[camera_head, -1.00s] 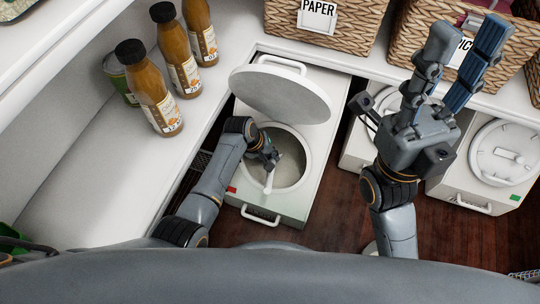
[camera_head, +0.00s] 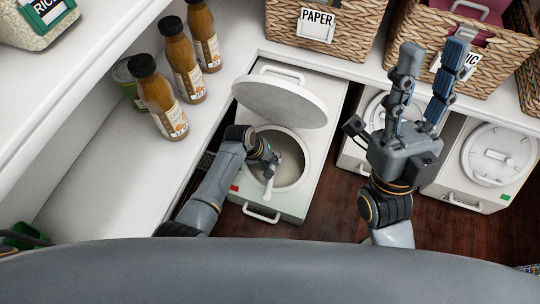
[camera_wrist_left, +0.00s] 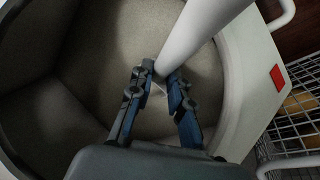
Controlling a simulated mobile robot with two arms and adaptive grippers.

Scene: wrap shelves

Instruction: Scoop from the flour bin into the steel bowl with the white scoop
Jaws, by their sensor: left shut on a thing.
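The flour bin (camera_head: 301,192) is a white pulled-out bin with a red tag and a round opening. Its round grey lid (camera_head: 280,100) stands open behind the opening. My left gripper (camera_head: 271,160) is at the opening, shut on the white scoop (camera_head: 268,190). In the left wrist view, the fingers (camera_wrist_left: 160,75) close on the scoop's thick white handle (camera_wrist_left: 196,32) over the pale bin interior. The scoop's far end and any load are hidden. My right gripper (camera_head: 432,52) is open, empty and raised at the right. I see no steel bowl.
Two closed white bins (camera_head: 498,152) sit at the right. Wicker baskets (camera_head: 340,22) line the back. A wire basket (camera_wrist_left: 300,125) shows beside the bin.

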